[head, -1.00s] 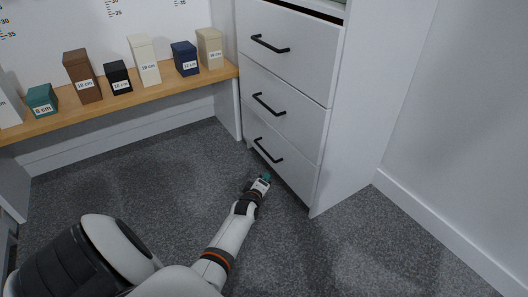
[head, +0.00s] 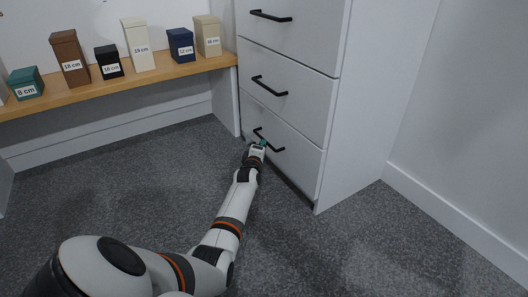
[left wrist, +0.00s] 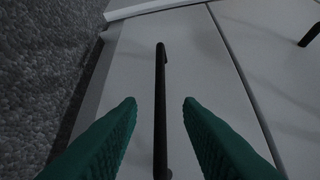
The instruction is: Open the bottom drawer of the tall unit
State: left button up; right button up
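The tall white unit (head: 350,110) has a bottom drawer (head: 296,163) with a black bar handle (head: 278,147). The drawer looks closed, its front flush with the drawers above. My left gripper (head: 262,143) is at this handle in the head view and covers part of it. In the left wrist view, my left gripper's green fingers (left wrist: 160,102) are open, one on each side of the black handle (left wrist: 160,75). A gap shows between each finger and the bar. My right gripper is in neither view.
Two more closed drawers with black handles (head: 270,86) sit above. A wooden shelf (head: 145,79) on the left holds several labelled boxes, such as a brown box (head: 70,58). Grey carpet (head: 130,180) is clear before the unit. A white wall (head: 460,120) stands to the right.

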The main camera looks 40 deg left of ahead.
pick_arm(q)
jog(key=b+x, duration=0.3)
jog(key=x, duration=0.1)
jog(key=shift+w+a+f, duration=0.1)
jog(key=shift+w+a, duration=0.1)
jog(key=shift+w, duration=0.1)
grip_shut()
